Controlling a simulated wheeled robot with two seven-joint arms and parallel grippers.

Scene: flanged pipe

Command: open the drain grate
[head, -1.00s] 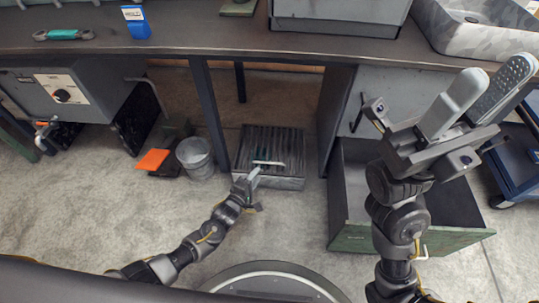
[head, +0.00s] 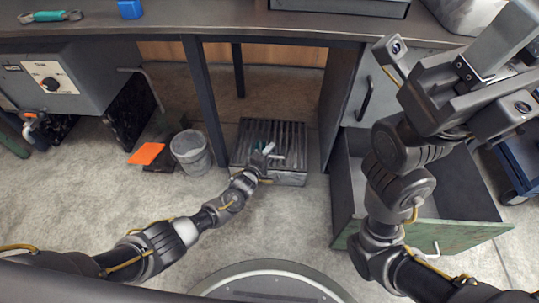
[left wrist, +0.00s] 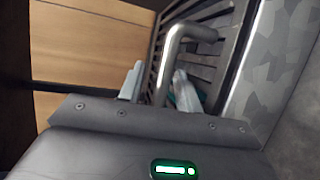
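The drain grate (head: 291,134) is a dark slatted panel low under the bench, seen in the head view and close up in the left wrist view (left wrist: 205,72). A bent metal bar handle (left wrist: 172,62) stands out from it. My left gripper (head: 270,152) is at the grate's front part. In the left wrist view the left gripper's two fingertips (left wrist: 158,85) are apart, with the handle between them; a gap shows on the left side of the bar. My right gripper (head: 520,50) is raised at the upper right, empty, its fingers apart and partly cut off by the frame.
A grey bucket (head: 191,152) and an orange sheet (head: 146,153) are left of the grate. A bench leg (head: 203,100) stands beside the grate's left edge. An open green-fronted drawer (head: 430,238) juts out at the right. The bench top (head: 230,25) overhangs the grate.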

